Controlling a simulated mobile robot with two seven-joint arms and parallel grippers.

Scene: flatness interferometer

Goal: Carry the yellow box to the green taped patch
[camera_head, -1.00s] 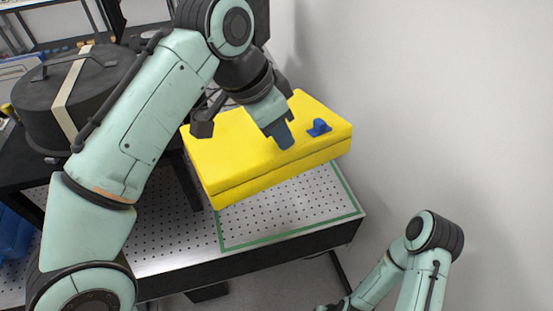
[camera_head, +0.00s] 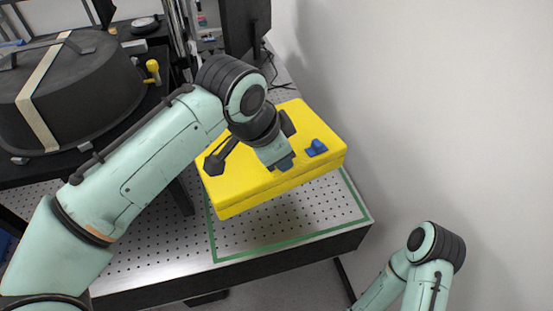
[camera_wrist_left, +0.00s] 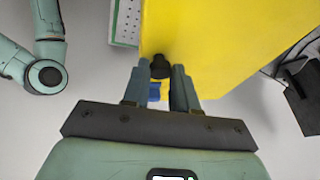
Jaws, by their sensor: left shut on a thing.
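The yellow box (camera_head: 235,180) is in my left gripper (camera_head: 283,164), gripped at its top near the front edge. It appears held above the perforated table. In the left wrist view the box (camera_wrist_left: 225,45) fills the upper right, and the fingers (camera_wrist_left: 160,72) are closed near a dark knob, with a bit of blue between them. A blue fitting (camera_head: 316,148) shows on the box top. The green taped patch (camera_head: 292,245) is on the table's front right part; the box hides its back part. My right gripper is out of view; only its arm shows at lower right.
A large black lidded chamber (camera_head: 75,95) with a pale strap stands on a black table at left, a yellow knob (camera_head: 153,71) beside it. A plain wall (camera_head: 420,100) borders the right.

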